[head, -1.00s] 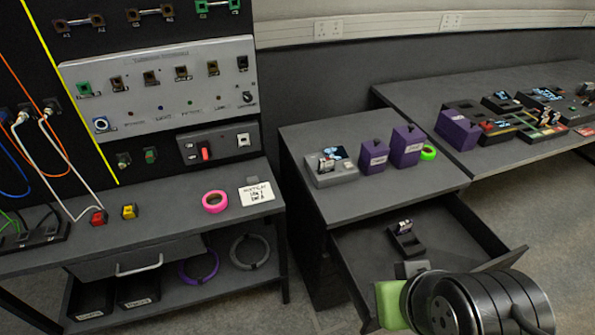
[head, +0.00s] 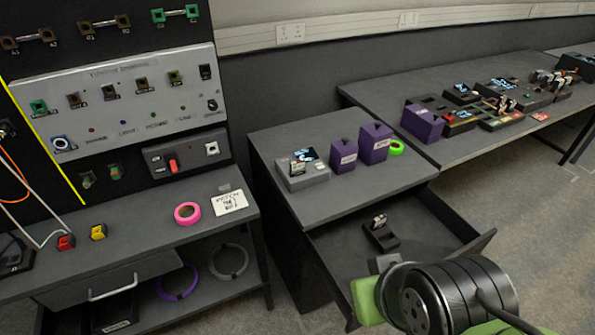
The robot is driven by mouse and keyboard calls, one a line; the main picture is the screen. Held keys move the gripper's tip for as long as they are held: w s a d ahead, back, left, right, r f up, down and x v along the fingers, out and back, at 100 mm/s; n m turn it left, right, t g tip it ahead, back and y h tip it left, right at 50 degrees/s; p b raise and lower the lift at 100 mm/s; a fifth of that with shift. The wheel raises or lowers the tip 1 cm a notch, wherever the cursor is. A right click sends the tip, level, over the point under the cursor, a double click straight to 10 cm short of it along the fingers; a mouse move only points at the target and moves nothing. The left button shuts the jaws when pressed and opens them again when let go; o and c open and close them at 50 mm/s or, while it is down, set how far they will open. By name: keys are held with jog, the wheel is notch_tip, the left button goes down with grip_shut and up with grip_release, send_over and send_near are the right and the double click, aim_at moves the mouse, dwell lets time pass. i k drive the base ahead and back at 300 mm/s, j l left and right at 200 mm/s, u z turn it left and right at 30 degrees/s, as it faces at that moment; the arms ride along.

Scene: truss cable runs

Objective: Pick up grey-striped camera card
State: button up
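A small light card (head: 380,219) stands upright in a black holder (head: 381,238) inside the open drawer (head: 340,247). Another small card (head: 299,163) stands at the grey device (head: 303,174) on the pedestal top. Stripes are too small to make out, so I cannot tell which card is grey-striped. My arm's dark wrist and green link fill the lower right, over the front of the drawer. A small grey block (head: 386,262) shows just beyond my arm, possibly part of my gripper. My fingertips cannot be made out, and no held object shows.
Two purple boxes (head: 374,144) and a green tape roll (head: 396,148) stand on the pedestal top. A long bench (head: 380,98) with several devices is at the right. Pink tape (head: 187,212) and a white note (head: 229,201) lie on the left bench.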

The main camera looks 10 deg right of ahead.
aim_at(296, 167)
jog(key=i+j+z, duration=0.35)
jog(key=j, duration=0.25)
jog(key=i+j+z, duration=0.15)
jog(key=j, duration=0.2)
jog(key=i+j+z, duration=0.15)
jog(key=j, duration=0.2)
jog(key=i+j+z, duration=0.15)
jog(key=j, duration=0.25)
jog(key=i+j+z, duration=0.2)
jog(key=j, duration=0.15)
jog(key=k, duration=0.1)
